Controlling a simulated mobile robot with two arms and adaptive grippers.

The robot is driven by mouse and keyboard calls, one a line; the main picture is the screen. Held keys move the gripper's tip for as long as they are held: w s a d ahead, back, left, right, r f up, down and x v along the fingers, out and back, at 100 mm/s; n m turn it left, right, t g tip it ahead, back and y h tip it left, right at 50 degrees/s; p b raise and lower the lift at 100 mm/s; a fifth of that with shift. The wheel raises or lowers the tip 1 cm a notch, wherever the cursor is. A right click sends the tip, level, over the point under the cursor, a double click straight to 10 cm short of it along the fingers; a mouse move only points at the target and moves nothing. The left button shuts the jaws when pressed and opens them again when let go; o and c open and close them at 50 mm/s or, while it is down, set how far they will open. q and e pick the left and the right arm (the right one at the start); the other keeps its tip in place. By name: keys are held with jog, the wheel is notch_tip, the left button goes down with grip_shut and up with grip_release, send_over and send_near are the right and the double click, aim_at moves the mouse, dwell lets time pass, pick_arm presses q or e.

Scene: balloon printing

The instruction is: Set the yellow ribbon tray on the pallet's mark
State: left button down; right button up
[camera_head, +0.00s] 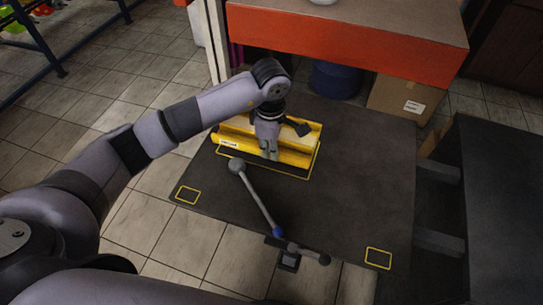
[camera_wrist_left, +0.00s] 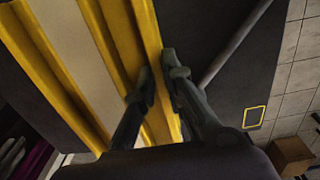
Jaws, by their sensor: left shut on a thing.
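The yellow ribbon tray (camera_head: 297,145) is long, with raised walls and a small white label. It is over the dark pallet (camera_head: 350,190), inside or just above a large yellow outline (camera_head: 265,169) whose front and right edges show. I cannot tell whether its underside touches the pallet. My left gripper (camera_head: 268,153) is shut on the tray's near wall. In the left wrist view the fingers (camera_wrist_left: 157,66) straddle that yellow wall of the tray (camera_wrist_left: 120,35), and a paler channel runs alongside. My right gripper is not in view.
A grey rod (camera_head: 259,200) with a round knob and blue end rises in front of the tray. Small yellow squares (camera_head: 187,194) (camera_head: 378,258) mark the pallet's front corners. An orange-fronted table (camera_head: 340,50), cardboard box (camera_head: 395,98) and blue bin (camera_head: 336,79) stand behind.

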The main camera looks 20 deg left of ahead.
pick_arm(q)
jog(key=shift+f, duration=0.55)
notch_tip(320, 180, down, 4)
jog(key=shift+p, duration=0.35)
jog(key=c, duration=2)
grip_release()
jog(key=o, duration=0.3)
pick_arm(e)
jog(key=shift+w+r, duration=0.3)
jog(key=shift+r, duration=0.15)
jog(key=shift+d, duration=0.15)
